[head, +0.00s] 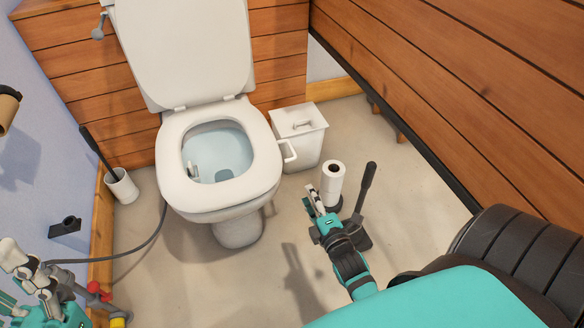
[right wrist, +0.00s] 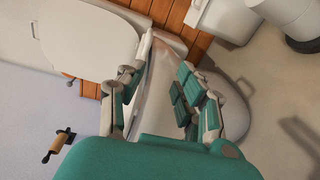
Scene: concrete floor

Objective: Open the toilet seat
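The white toilet (head: 239,205) stands at the centre left in the head view. Its lid (head: 180,50) is raised against the tank. The oval seat ring (head: 180,188) lies down on the bowl, with water inside. A small white handle (head: 289,151) sticks out from the seat's right side. My right gripper (head: 313,203) is right of the seat, apart from it in the head view; in the right wrist view (right wrist: 160,80) its fingers are spread and empty, with the toilet beyond. My left gripper (head: 20,262) is at the lower left, away from the toilet; its opening is unclear.
A white bin (head: 299,136) stands right of the toilet. Stacked paper rolls (head: 332,180) and a dark-handled stand (head: 367,190) are by my right gripper. A toilet brush (head: 121,186) and hose (head: 135,245) are on the left. A wooden partition (head: 480,90) bounds the right.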

